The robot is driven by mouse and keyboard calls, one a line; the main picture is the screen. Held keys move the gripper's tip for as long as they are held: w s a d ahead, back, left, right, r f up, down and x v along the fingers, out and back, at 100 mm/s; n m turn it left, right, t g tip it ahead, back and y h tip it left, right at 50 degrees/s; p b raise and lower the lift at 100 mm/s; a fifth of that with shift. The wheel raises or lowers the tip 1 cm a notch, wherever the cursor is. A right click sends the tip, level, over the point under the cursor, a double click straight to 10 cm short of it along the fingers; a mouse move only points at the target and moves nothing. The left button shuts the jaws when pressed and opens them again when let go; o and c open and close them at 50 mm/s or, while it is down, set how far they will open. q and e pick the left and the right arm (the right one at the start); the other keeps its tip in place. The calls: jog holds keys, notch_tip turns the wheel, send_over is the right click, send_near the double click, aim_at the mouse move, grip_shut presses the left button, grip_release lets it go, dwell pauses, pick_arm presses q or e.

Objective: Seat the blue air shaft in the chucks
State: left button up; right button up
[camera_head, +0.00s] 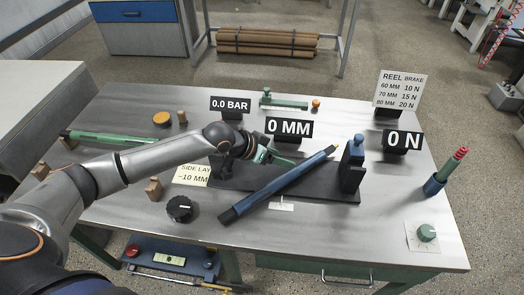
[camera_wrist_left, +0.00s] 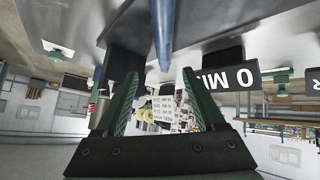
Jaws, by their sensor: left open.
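The blue air shaft (camera_head: 281,185) lies diagonally across the front of the black base (camera_head: 312,190), outside the chucks as seen from the head. The left chuck (camera_head: 217,168) is partly hidden behind my left arm. My left gripper (camera_head: 280,158) is open and empty, behind the shaft and above the base. In the left wrist view, the blue shaft (camera_wrist_left: 162,28) shows beyond my open green fingers (camera_wrist_left: 162,75). My right gripper is out of view.
Display signs stand behind the base: 0.0 BAR (camera_head: 230,105), 0 MM (camera_head: 289,128) and 0 N (camera_head: 402,141). A black knob (camera_head: 179,209) is at the front left.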

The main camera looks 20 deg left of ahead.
pick_arm(q)
jog(key=v, duration=1.1)
jog(key=shift+s+r, duration=0.2)
jog(key=shift+s, duration=0.05)
jog(key=shift+a, duration=0.15)
